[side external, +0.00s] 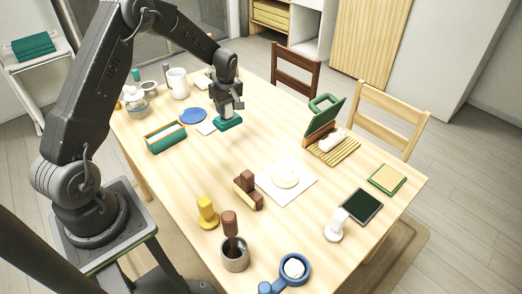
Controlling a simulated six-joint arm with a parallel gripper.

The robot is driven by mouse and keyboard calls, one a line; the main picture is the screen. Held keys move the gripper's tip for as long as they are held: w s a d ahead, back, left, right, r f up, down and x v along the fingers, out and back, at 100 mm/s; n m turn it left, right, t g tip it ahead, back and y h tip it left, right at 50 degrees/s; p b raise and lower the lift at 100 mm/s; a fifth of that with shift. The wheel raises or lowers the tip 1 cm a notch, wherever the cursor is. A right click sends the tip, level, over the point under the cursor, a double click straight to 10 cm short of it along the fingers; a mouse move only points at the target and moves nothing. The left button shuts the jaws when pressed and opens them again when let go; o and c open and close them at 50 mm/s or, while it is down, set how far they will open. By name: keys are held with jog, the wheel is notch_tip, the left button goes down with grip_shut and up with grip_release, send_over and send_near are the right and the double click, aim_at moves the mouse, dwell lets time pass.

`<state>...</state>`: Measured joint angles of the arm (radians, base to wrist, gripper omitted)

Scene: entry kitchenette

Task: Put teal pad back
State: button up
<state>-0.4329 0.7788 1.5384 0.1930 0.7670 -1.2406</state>
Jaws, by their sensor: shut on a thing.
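The teal pad (229,124) is a small flat block in the grip of my gripper (229,111), in the back left part of the table. My gripper points down and is shut on the pad's upper part. The pad is over or on the wood; I cannot tell whether it touches the table. A small white square (206,128) lies just left of the pad, and a blue round plate (193,115) lies beyond it. A teal open-topped case (165,138) with an orange inner edge stands further left.
A white pitcher (178,83) and a glass jar (135,101) stand at the back left. The table (205,165) is clear in front of the pad.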

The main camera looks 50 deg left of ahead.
jog(key=shift+w+d+f, duration=1.3)
jog(key=shift+d+f, duration=0.15)
jog(key=shift+f, duration=0.3)
jog(key=shift+w+d+f, duration=1.25)
jog(key=shift+d+f, duration=0.2)
jog(key=shift+f, duration=0.3)
jog(key=shift+w+d+f, duration=1.3)
jog(key=shift+d+f, duration=0.15)
jog(key=shift+f, duration=0.3)
jog(key=shift+f, duration=0.15)
jog(key=o, duration=1)
jog(key=shift+f, duration=0.1)
